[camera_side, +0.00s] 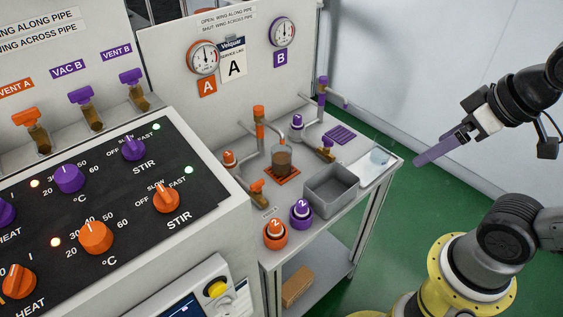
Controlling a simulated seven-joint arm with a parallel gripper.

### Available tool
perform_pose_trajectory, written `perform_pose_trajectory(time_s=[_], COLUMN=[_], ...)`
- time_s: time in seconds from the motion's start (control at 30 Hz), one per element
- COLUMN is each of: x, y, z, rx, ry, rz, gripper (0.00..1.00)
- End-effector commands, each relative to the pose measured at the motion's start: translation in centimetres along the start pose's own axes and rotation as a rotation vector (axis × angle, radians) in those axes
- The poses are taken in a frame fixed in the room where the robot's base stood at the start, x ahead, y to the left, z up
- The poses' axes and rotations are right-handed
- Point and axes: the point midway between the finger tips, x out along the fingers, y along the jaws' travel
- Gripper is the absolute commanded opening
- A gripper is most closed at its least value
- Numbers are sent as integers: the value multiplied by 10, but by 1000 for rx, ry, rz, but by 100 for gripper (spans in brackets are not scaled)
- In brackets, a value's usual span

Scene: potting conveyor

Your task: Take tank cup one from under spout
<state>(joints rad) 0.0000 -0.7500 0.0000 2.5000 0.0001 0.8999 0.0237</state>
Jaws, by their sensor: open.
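A clear cup (281,161) with brown liquid stands upright on an orange grated mat (293,178) at the back of the bench, beneath the orange-topped spout (259,125). No number can be read on it. My gripper (421,161) is in the air to the right of the bench, over the green floor, well apart from the cup. Its long purple fingers point left and slightly down. It is open and empty, though the gap between the fingers is hard to see from here.
A grey bin (331,204) stands in front of the cup, and a clear dish (379,156) sits on a white pad (391,165). A purple-topped spout (322,90) stands behind right.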

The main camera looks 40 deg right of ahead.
Motion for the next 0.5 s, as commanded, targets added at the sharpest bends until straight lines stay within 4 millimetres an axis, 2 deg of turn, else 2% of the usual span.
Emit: perform_pose_trajectory(time_s=[0.1, 0.17, 0.33, 0.43, 0.5], x=[-1, -6, -7, 6, 22], y=[-3, -10, -36, -48, -53], z=[-4, -15, -67, -107, -136], rx=[132, 264, 780, 1125, 1374], ry=[14, 43, 22, -50, -117], rz=[-16, -51, -192, -258, -289], gripper=[100, 100, 100, 100, 100])
